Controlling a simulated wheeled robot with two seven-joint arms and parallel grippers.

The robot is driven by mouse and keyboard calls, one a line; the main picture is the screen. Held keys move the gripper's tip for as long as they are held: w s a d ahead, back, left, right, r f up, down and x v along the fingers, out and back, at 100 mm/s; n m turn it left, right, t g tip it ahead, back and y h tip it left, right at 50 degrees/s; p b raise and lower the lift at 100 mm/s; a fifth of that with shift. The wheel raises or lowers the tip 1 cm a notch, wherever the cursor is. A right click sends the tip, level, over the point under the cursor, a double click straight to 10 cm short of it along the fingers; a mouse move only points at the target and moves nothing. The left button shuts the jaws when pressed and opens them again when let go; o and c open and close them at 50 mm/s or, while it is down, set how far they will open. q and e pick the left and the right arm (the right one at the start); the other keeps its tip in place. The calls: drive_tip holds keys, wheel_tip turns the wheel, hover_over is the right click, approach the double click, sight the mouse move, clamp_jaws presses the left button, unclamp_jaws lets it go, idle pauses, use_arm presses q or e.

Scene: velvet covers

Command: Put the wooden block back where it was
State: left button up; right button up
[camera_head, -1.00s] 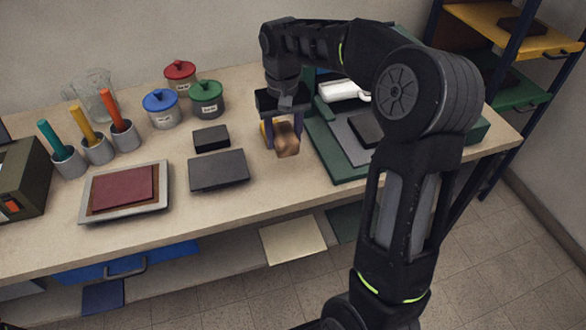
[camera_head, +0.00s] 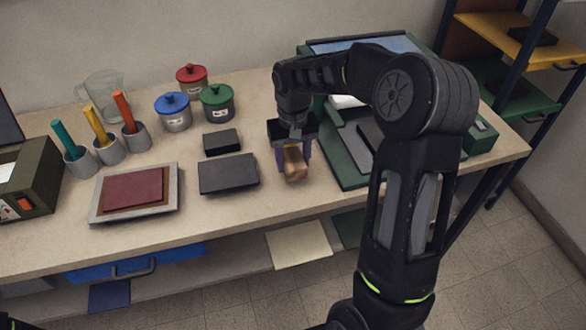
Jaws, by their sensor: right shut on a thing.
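The wooden block (camera_head: 295,164) is brown and held between the fingers of my right gripper (camera_head: 294,160). The gripper points down over the table, right of the dark flat slab (camera_head: 228,174) and left of the green machine (camera_head: 345,178). I cannot tell whether the block touches the table top. The fingers hide part of the block. My left gripper is not in view.
A small black box (camera_head: 222,142), lidded jars in blue (camera_head: 173,112), red (camera_head: 192,80) and green (camera_head: 217,102), and a tray with maroon cloth (camera_head: 135,188) stand to the left. The table (camera_head: 240,223) is bare along its front edge.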

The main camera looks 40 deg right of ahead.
sight(293, 157)
drive_tip(key=shift+f+p, duration=0.3)
drive_tip(key=shift+f, duration=1.55)
drive_tip(key=shift+f, duration=0.2)
drive_tip(key=o, duration=1.3)
drive_tip(key=shift+r, duration=0.1)
wheel_tip(293, 157, up, 12)
drive_tip(key=shift+r+b, duration=0.1)
drive_tip(key=shift+b, duration=0.45)
